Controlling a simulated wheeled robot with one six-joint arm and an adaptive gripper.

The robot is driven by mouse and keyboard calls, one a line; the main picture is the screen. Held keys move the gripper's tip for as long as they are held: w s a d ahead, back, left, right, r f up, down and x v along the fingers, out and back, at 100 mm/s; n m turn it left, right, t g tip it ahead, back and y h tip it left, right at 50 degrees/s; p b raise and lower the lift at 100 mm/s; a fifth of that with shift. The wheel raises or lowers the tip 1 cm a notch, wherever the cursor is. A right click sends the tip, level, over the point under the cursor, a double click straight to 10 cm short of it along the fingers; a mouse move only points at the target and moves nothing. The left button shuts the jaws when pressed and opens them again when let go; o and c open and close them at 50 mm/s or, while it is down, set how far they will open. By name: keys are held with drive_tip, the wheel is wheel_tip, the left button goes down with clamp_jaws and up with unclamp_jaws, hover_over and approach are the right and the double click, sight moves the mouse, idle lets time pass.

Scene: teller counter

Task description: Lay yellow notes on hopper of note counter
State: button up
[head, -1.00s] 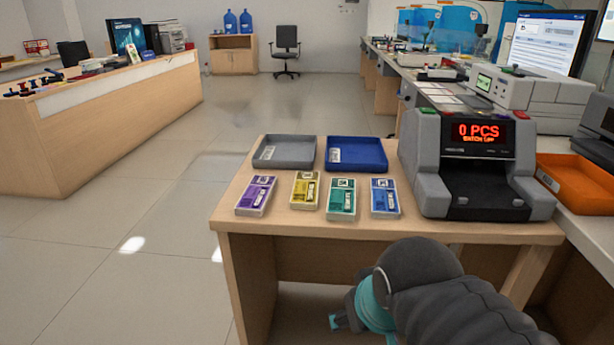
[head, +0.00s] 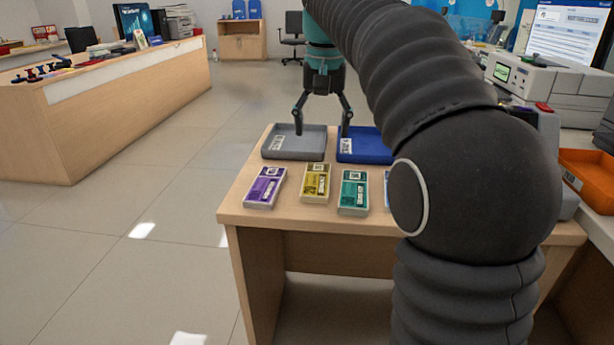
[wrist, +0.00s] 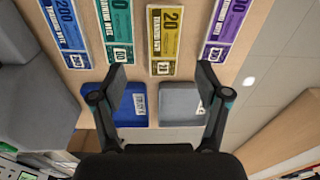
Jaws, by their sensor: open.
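The yellow notes (head: 315,182), a banded bundle, lie flat on the wooden table between the purple and green bundles. They also show in the wrist view (wrist: 171,42), beyond the fingertips and between them. My gripper (head: 322,122) is open and empty, pointing down above the trays behind the bundles. In the wrist view my gripper (wrist: 162,75) has its fingers spread wide with nothing between them. The note counter (head: 548,130) is mostly hidden behind my arm in the head view, and its hopper cannot be made out. A grey part of it shows at the wrist view's left edge (wrist: 38,95).
Purple notes (head: 265,188) and green notes (head: 353,193) flank the yellow bundle; blue notes (wrist: 67,30) lie beyond the green. A grey tray (head: 296,146) and a blue tray (head: 366,150) stand behind. An orange tray (head: 590,170) is at right. Floor left of the table is clear.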

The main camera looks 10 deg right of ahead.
drive_tip(key=w, duration=0.4)
drive_tip(key=g+b, duration=0.1)
hover_over(317, 178)
drive_tip(key=shift+m, duration=0.3)
drive_tip(key=f, duration=0.8)
drive_tip(key=shift+s+a+f, duration=0.1)
drive_tip(key=shift+s+a, duration=0.15)
drive_tip(key=shift+w+d+f+b, duration=0.1)
drive_tip(key=shift+f+b, duration=0.25)
drive_tip(key=shift+f, duration=1)
drive_tip(key=shift+w+d+f+b, duration=0.1)
drive_tip(key=shift+f+b, duration=0.2)
drive_tip(key=shift+f, duration=1.05)
drive_tip(key=c, duration=1)
drive_tip(key=shift+r, duration=0.1)
